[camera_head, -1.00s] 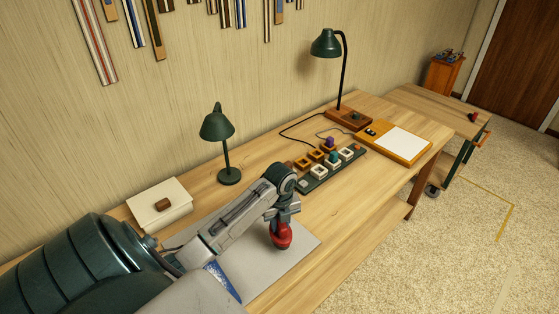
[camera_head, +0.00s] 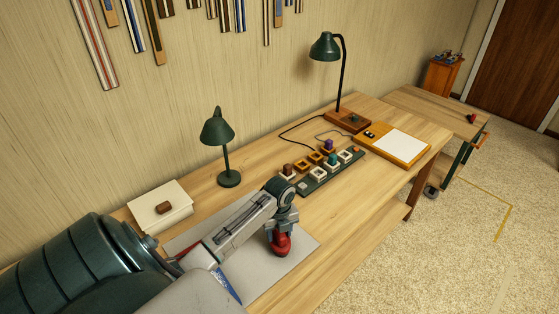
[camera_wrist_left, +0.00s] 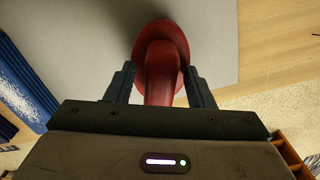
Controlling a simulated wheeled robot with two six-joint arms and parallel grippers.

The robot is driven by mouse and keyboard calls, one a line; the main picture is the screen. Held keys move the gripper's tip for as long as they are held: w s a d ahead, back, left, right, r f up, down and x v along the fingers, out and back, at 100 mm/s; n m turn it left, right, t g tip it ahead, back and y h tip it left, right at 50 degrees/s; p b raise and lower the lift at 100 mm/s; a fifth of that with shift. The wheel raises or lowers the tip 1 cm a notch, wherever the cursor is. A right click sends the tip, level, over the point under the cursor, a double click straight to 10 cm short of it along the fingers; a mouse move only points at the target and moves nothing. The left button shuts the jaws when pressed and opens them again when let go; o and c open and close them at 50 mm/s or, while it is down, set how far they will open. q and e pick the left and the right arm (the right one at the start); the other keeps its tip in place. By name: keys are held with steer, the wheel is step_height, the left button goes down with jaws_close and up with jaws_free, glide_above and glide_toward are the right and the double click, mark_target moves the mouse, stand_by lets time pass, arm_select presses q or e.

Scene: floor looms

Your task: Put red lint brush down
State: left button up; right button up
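The red lint brush (camera_head: 282,244) is under my left gripper at the front of the workbench, over the grey mat (camera_head: 258,268). It looks upright, its round end down at the mat. In the left wrist view the brush (camera_wrist_left: 160,75) shows its handle towards me and its rounded end beyond. My left gripper (camera_wrist_left: 161,72) has a finger on each side of the handle. Narrow gaps show between the fingers and the handle, so it looks open around the brush. My right gripper is out of view.
A green lamp (camera_head: 228,178) and a pale box with a brown knob (camera_head: 170,212) stand behind my arm. A green tray of small blocks (camera_head: 330,172) lies to the right. Bare wood lies right of the mat. A blue item (camera_head: 226,283) is beside my forearm.

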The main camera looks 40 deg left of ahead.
arm_select(q)
steer(key=shift+r, duration=0.1)
step_height(320, 180, up, 10)
steer(key=b, duration=0.3)
step_height(320, 180, up, 2)
steer(key=shift+r+p, duration=0.1)
steer(key=shift+p, duration=0.75)
